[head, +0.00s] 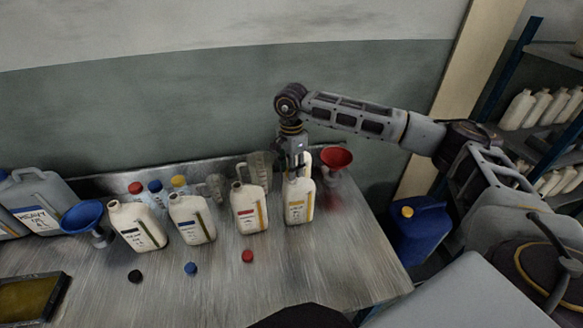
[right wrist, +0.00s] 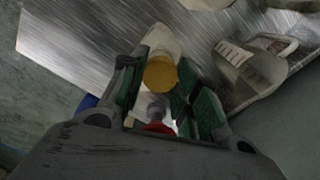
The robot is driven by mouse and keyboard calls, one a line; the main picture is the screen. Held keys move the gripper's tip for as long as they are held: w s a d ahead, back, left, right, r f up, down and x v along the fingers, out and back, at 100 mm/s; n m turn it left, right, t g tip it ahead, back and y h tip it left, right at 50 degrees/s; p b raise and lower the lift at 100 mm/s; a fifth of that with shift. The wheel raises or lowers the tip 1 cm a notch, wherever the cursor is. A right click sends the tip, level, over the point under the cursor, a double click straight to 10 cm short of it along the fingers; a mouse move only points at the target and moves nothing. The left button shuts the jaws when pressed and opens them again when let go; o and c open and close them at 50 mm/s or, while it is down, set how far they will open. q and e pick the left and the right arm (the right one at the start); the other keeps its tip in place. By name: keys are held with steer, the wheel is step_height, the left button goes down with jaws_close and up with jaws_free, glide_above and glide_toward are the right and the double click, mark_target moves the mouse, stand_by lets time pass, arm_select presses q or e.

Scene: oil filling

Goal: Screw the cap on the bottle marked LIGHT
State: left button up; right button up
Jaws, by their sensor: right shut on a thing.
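The rightmost cream bottle (head: 299,208) in the row, with a yellow-marked label, stands upright on the metal table. Its label word is too small to read. My right gripper (head: 295,168) points down at the top of this bottle. In the right wrist view my right gripper (right wrist: 160,78) is shut on a yellow cap (right wrist: 160,74), with green pads on either side. The cap is over the bottle's top (right wrist: 158,40); whether its thread is engaged cannot be told. My left gripper is not in view.
More bottles (head: 249,211) stand to the left, with black (head: 135,276), blue (head: 190,268) and red (head: 247,256) caps loose in front. A red funnel (head: 336,158) stands close right of the gripper. Clear jugs (head: 262,168) stand behind. The table's front right is clear.

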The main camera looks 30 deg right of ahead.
steer(key=shift+f+b, duration=0.9)
steer(key=shift+f, duration=0.1)
stand_by(1.3)
steer(key=o, duration=0.7)
steer(key=shift+r, duration=0.1)
step_height(320, 180, up, 12)
stand_by(0.5)
stand_by(0.6)
